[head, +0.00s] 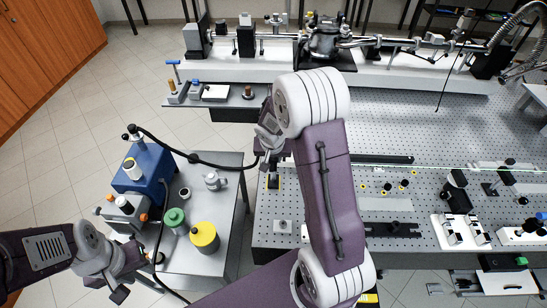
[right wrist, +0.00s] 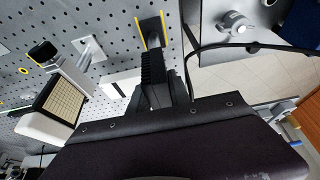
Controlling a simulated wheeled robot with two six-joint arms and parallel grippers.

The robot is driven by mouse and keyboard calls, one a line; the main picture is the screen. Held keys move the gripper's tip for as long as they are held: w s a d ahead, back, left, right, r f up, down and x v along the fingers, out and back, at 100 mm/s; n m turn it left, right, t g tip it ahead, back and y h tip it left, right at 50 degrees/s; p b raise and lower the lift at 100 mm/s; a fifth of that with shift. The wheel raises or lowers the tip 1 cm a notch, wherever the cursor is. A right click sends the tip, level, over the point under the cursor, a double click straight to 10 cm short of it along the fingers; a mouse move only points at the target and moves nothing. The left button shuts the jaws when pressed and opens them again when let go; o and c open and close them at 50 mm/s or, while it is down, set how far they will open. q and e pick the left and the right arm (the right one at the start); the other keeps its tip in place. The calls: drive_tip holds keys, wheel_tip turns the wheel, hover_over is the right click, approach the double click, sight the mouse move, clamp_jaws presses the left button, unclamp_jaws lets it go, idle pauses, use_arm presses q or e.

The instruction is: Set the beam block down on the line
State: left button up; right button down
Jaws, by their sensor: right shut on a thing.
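My right gripper (right wrist: 158,92) is shut on a dark block with yellow edges, which I take to be the beam block (right wrist: 150,32). In the right wrist view the block is at the fingertips, over the perforated optical table. In the head view the block (head: 272,181) shows near the table's left edge, with my right arm hiding much of the area beside it. A thin green beam line (head: 450,167) runs across the optical table to the right. My left gripper (head: 128,282) is empty at the lower left, beside the side cart; its finger gap is unclear.
The side cart (head: 227,262) holds a blue unit (head: 147,172), a yellow-topped jar (head: 204,236) and a green-topped jar (head: 174,218). A black cable loops from the blue unit toward my right wrist. Optics mounts (head: 459,229) crowd the right side of the optical table (head: 435,117).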

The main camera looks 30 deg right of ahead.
drive_tip(key=shift+f+b, duration=0.25)
drive_tip(key=shift+b, duration=0.05)
drive_tip(key=c, duration=1.1)
unclamp_jaws()
drive_tip(key=shift+r, duration=0.1)
drive_tip(key=v, duration=0.9)
drive_tip(key=shift+s, duration=0.1)
